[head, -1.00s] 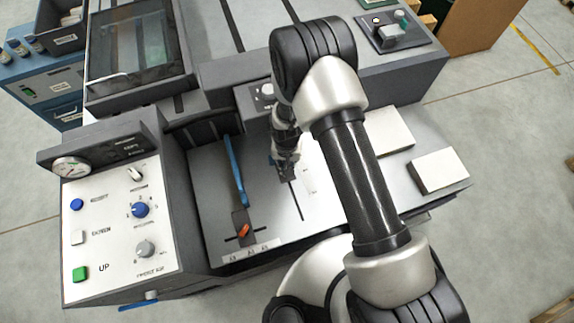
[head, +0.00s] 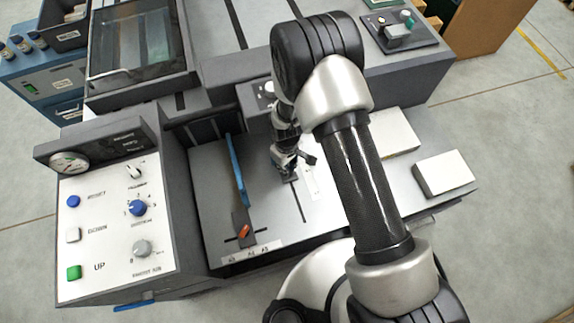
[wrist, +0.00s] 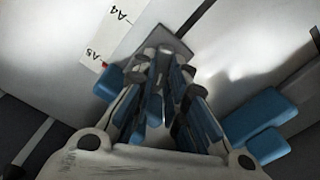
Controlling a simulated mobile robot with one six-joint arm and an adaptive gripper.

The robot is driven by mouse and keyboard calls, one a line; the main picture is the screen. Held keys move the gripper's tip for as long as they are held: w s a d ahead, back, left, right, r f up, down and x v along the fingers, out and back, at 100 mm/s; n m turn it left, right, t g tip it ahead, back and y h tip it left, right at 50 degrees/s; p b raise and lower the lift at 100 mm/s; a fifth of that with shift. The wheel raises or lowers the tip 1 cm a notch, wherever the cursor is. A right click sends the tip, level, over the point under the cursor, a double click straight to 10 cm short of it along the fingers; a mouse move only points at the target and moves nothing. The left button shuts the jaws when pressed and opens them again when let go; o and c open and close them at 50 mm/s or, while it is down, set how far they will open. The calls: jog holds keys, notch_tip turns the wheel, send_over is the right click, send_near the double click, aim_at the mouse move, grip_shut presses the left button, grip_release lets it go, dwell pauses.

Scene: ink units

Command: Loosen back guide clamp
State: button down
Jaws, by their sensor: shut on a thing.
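The back guide clamp shows as a dark grey plate (wrist: 172,40) at the far end of my fingers in the wrist view. In the head view, its dark base (head: 290,178) lies at the slot of the white feed table. My gripper (wrist: 168,62) is low over it and shut on the clamp; it also shows in the head view (head: 285,166). The fingers hide most of the clamp's handle, so its angle cannot be told. Blue blocks (wrist: 252,112) show on both sides of my fingers.
A blue side guide (head: 238,170) with an orange lever (head: 244,231) stands to the left. A control panel (head: 112,225) with knobs and buttons is further left. A scale strip marked A4 and A5 (wrist: 110,40) lies beside the slot. White paper stacks (head: 444,172) sit at right.

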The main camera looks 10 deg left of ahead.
jog(key=shift+s+n, duration=0.1)
jog(key=shift+n, duration=1.9)
jog(key=c, duration=1.9)
grip_release()
notch_tip(320, 180, up, 12)
